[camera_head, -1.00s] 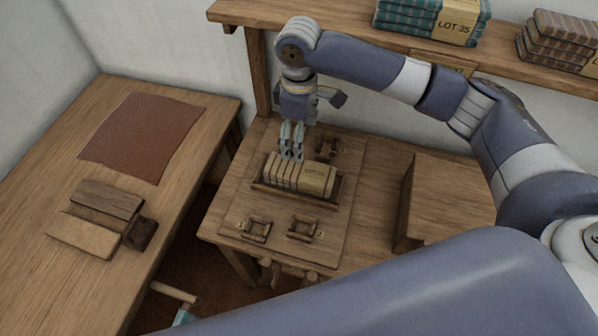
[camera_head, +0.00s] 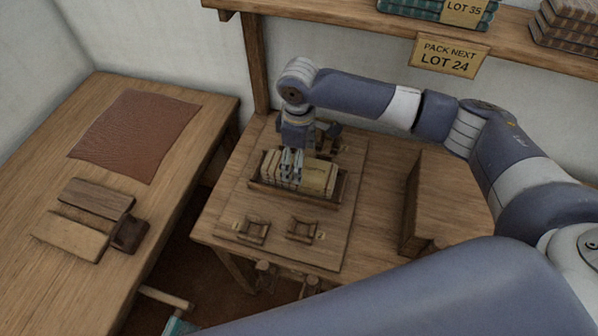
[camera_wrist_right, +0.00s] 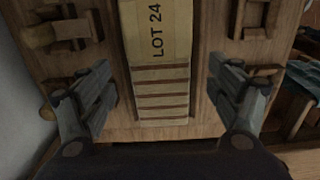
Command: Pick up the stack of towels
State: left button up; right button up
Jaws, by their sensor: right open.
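The stack of cream towels (camera_head: 317,176) lies in a shallow wooden tray (camera_head: 333,201) on the small table, with a paper band. In the right wrist view the band (camera_wrist_right: 157,32) reads LOT 24 and several striped folded edges (camera_wrist_right: 161,92) show below it. My right gripper (camera_head: 291,178) points down at the left part of the stack and hides some of it. In the right wrist view its open fingers (camera_wrist_right: 160,97) stand on either side of the stack, with a gap on each side. My left gripper is not in view.
Wooden fittings (camera_head: 303,229) surround the tray, and a wooden box (camera_head: 447,203) stands right of it. A shelf (camera_head: 350,22) behind holds teal towels (camera_head: 440,12), brown towels (camera_head: 575,25) and a LOT 24 sign (camera_head: 449,57). The left table holds a brown cloth (camera_head: 135,135) and wooden blocks (camera_head: 95,207).

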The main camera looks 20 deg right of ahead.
notch_tip(320, 180, down, 5)
jog(key=shift+f+p, duration=0.1)
jog(key=shift+p, duration=0.35)
jog(key=c, duration=1.2)
